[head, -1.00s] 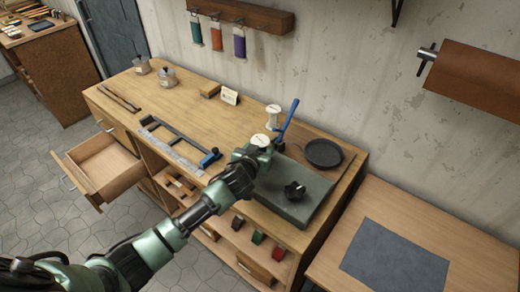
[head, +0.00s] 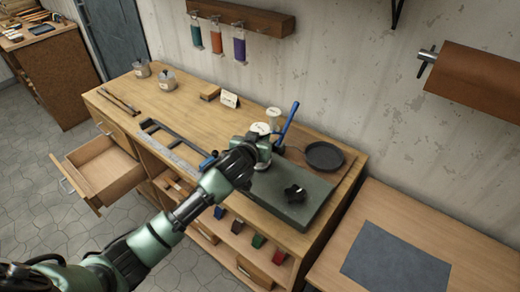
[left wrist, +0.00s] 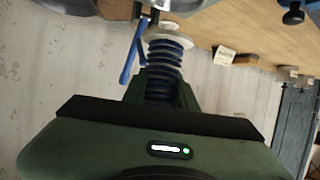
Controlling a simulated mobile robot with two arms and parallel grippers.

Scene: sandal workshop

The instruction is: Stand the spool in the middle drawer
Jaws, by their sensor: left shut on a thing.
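A spool with a white top disc (head: 260,128) is in my left gripper (head: 258,147), over the workbench beside a blue lever. In the left wrist view the spool (left wrist: 163,70) shows dark blue windings and a pale end disc between the fingers (left wrist: 160,92). My left gripper is shut on it. The drawer (head: 103,172) stands pulled out at the left of the bench, below a closed drawer front (head: 110,125). Its visible inside looks empty. My right gripper is not in view.
A second white spool (head: 273,114) stands behind the held one. The blue lever (head: 287,124), a dark round dish (head: 324,155) and a grey-green slab (head: 290,198) are to the right. A metal-edged frame tool (head: 175,150) lies between gripper and drawer. The floor left of the drawer is clear.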

